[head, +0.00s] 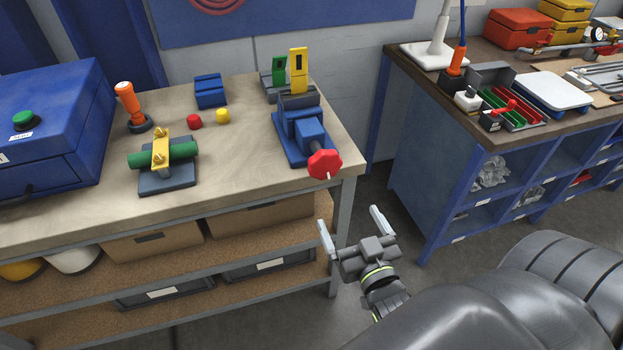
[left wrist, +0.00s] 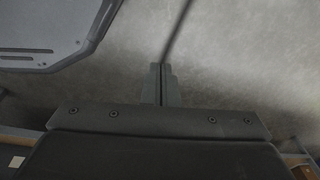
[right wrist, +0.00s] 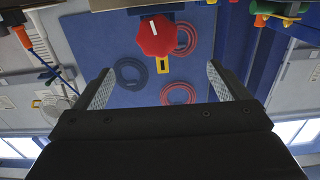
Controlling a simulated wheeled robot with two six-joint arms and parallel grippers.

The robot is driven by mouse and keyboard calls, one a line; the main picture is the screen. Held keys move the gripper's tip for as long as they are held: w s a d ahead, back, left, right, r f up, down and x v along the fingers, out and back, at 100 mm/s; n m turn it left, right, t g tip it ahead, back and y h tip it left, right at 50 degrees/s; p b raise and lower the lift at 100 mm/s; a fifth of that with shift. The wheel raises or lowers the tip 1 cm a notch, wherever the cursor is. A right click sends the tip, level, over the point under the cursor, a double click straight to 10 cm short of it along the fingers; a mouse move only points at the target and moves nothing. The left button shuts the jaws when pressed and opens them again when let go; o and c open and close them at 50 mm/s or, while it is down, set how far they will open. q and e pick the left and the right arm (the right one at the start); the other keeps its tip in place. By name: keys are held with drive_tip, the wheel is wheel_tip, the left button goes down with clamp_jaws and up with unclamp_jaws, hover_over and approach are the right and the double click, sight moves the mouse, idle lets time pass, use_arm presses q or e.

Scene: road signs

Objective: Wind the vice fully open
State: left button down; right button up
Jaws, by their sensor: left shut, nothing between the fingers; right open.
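The blue vice (head: 301,130) stands on the wooden workbench at its right front corner. Its red handwheel (head: 324,164) faces the front edge and carries a small pale mark or grip. The handwheel also shows in the right wrist view (right wrist: 157,36), beyond the open fingers. How far apart the vice's jaws are I cannot tell. My right gripper (head: 350,222) is open and empty, below and in front of the handwheel, apart from it. My left gripper (left wrist: 161,85) is shut and empty over bare floor; it is not in the head view.
On the workbench (head: 235,180) stand a blue cabinet (head: 55,130), an orange-handled tool (head: 128,103), a green bar in a yellow clamp (head: 161,155), red and yellow knobs and a small blue block (head: 210,91). A second bench (head: 440,120) stands at the right, past a floor gap.

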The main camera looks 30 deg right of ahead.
sight(327, 169)
drive_tip(key=x, duration=1.7)
drive_tip(key=shift+w+d+r, duration=0.2)
drive_tip(key=shift+d+r, duration=0.1)
drive_tip(key=shift+d, duration=0.15)
use_arm(q)
drive_tip(key=shift+d, duration=0.6)
use_arm(e)
drive_tip(key=shift+c, duration=0.4)
drive_tip(key=c, duration=0.9)
use_arm(q)
drive_tip(key=shift+d, duration=0.1)
use_arm(e)
drive_tip(key=shift+n, duration=0.3)
